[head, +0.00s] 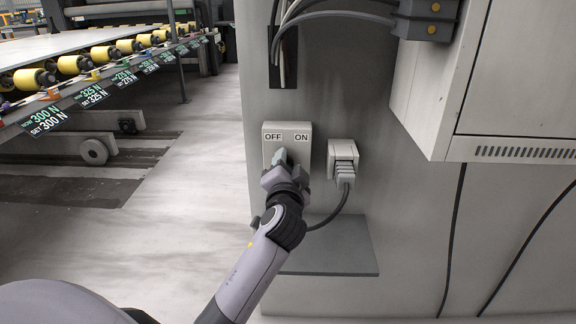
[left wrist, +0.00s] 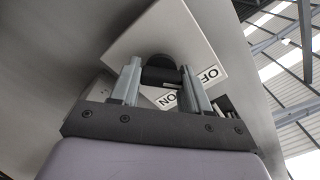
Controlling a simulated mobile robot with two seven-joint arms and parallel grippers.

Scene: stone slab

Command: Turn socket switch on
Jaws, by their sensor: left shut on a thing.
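The switch box (head: 303,134) is a pale plate on the grey cabinet, with OFF at its upper left and ON at its upper right. My left gripper (head: 284,160) is at the front of the plate and covers its lower middle. In the left wrist view, the switch box (left wrist: 150,35) carries a dark knob (left wrist: 160,72), and my left gripper (left wrist: 160,88) is shut on this knob, one finger on each side. The knob's exact angle is hard to tell. My right gripper is not in view.
A socket with a grey plug (head: 344,160) is just right of the switch box, its cable hanging below. A grey ledge (head: 340,250) juts out under them. A larger cabinet (head: 520,80) protrudes at upper right. A roller conveyor (head: 75,66) stands at left.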

